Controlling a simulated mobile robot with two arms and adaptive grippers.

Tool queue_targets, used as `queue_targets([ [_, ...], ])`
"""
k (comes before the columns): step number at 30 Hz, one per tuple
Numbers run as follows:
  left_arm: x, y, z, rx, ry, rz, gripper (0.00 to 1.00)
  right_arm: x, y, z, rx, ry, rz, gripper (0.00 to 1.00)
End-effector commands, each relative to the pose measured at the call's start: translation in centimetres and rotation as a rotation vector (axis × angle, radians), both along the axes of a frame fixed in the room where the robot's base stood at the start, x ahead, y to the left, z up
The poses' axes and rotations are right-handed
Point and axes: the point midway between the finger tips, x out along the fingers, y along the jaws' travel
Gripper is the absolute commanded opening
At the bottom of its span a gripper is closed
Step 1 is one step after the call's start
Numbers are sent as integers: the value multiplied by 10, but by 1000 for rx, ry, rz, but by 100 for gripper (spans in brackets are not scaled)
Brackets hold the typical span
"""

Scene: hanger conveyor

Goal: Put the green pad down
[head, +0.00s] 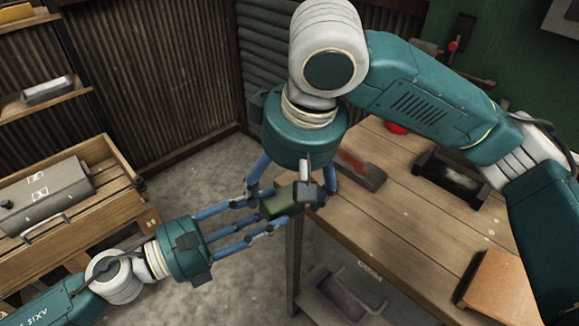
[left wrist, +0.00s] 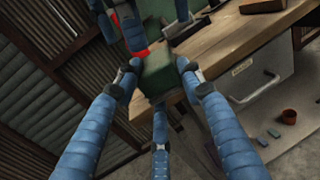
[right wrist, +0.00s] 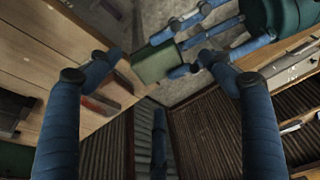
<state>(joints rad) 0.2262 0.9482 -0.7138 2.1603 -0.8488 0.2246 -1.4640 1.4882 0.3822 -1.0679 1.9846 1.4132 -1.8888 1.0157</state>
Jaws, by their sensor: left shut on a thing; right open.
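The green pad (head: 279,205) is a dark green block held in the air near the left edge of the wooden table (head: 400,225). My left gripper (head: 264,215) reaches in from the left and is shut on one end of it. The pad also shows between the left fingers in the left wrist view (left wrist: 157,72). My right gripper (head: 287,194) is open and points down at the pad from above, its fingers spread around it. In the right wrist view the pad (right wrist: 158,62) lies between the spread fingers. Whether any right finger touches it, I cannot tell.
A grey block with a red patch (head: 360,171) lies near the table's left edge, with a black tray (head: 450,178) and a brown box (head: 500,285) further right. Bare tabletop lies between them. A wooden bench with a grey toolbox (head: 45,195) stands left.

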Motion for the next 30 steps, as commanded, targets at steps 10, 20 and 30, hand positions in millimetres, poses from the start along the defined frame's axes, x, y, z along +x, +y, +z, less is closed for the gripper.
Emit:
queue_targets([
  [10,0,0,0,0,0,0,18,11,6,-42,1,0,0,81],
  [20,0,0,0,0,0,0,18,13,7,-46,0,-1,1,81],
  [30,-1,0,0,-1,0,-2,18,13,7,-46,1,-2,0,26],
])
